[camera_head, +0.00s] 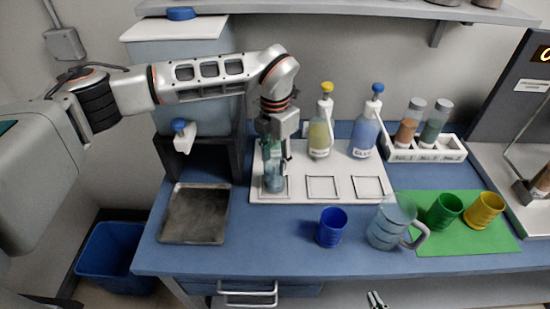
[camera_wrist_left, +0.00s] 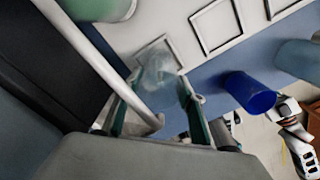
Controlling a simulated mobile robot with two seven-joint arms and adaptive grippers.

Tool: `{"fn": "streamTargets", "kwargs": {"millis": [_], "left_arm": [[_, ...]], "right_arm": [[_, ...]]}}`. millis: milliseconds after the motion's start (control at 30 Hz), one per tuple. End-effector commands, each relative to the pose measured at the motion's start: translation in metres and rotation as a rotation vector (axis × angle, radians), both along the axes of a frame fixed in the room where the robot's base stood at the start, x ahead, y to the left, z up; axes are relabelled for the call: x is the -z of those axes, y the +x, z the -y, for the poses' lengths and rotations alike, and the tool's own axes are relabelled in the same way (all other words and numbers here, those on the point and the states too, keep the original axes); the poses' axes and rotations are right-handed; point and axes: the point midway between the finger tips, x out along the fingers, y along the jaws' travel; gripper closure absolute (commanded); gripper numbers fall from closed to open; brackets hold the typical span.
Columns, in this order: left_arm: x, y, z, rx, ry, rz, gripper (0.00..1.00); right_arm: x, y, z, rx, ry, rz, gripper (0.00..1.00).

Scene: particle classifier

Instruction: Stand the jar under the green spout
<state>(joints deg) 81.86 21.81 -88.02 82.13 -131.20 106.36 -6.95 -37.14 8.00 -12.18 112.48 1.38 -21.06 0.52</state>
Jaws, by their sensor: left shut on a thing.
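A clear, blue-green tinted jar (camera_head: 273,179) is at the leftmost square outline of the white board. It also shows in the wrist view (camera_wrist_left: 158,72), between the fingers. My left gripper (camera_head: 273,150) reaches down from above and is shut on the jar; its fingers also show in the wrist view (camera_wrist_left: 155,118). The jar looks upright, low over or on the board; I cannot tell if its base touches.
The white board (camera_head: 300,196) has two empty squares to the right. Behind them stand yellow-capped (camera_head: 321,125) and blue-capped (camera_head: 366,125) bottles. A blue cup (camera_head: 331,227) and clear jug (camera_head: 389,222) stand in front. A dark tray (camera_head: 195,214) lies left, below a blue-knobbed tap (camera_head: 182,135).

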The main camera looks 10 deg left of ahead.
Motion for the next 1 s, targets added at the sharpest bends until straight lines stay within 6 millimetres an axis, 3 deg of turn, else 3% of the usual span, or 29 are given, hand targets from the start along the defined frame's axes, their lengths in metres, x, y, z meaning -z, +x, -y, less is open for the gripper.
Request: {"fn": "streamTargets", "kwargs": {"millis": [133, 167, 200, 667, 1000], "left_arm": [[0.003, 0.000, 0.000, 0.000, 0.000, 0.000, 1.00], [0.003, 0.000, 0.000, 0.000, 0.000, 0.000, 0.53], [0.003, 0.000, 0.000, 0.000, 0.000, 0.000, 0.44], [-0.006, 0.000, 0.000, 0.000, 0.000, 0.001, 0.44], [-0.069, 0.001, 0.000, -0.001, 0.002, 0.005, 0.44]], "right_arm": [[0.002, 0.000, 0.000, 0.000, 0.000, -0.001, 1.00], [0.002, 0.000, 0.000, 0.000, 0.000, -0.001, 1.00], [0.002, 0.000, 0.000, 0.000, 0.000, -0.001, 1.00], [0.002, -0.001, 0.000, 0.000, -0.001, -0.002, 1.00], [0.009, -0.001, 0.000, 0.000, 0.000, -0.005, 1.00]]}}
